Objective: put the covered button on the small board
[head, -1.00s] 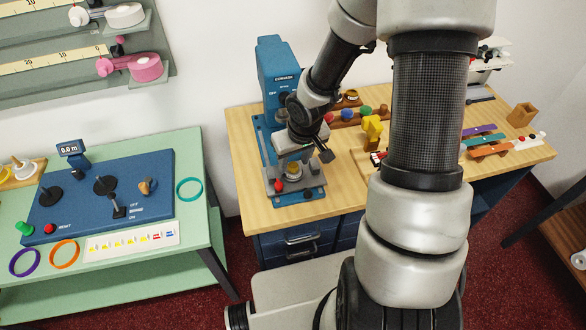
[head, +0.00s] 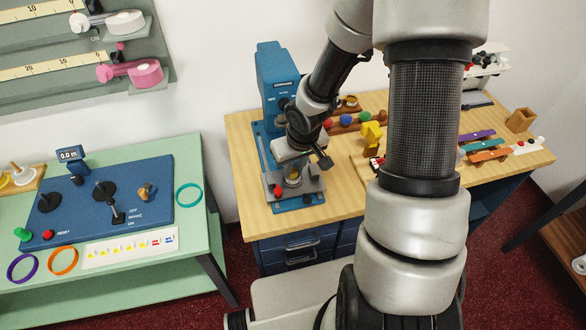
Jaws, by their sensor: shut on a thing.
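My gripper (head: 294,170) points down over the base of the blue press (head: 275,75) at the left end of the wooden bench. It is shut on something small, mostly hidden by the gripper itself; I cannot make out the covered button. A brass-coloured round die (head: 293,180) shows on the press base just below the gripper. I cannot tell for certain which piece is the small board; a pale wooden board (head: 357,176) lies right of the press, partly behind my arm.
A red knob (head: 278,190) stands on the press's front left. A yellow block (head: 371,134) and a rack with coloured balls (head: 345,120) stand to the right. Coloured strips (head: 480,144) lie farther right. A green table (head: 195,228) is at the left, with a floor gap between.

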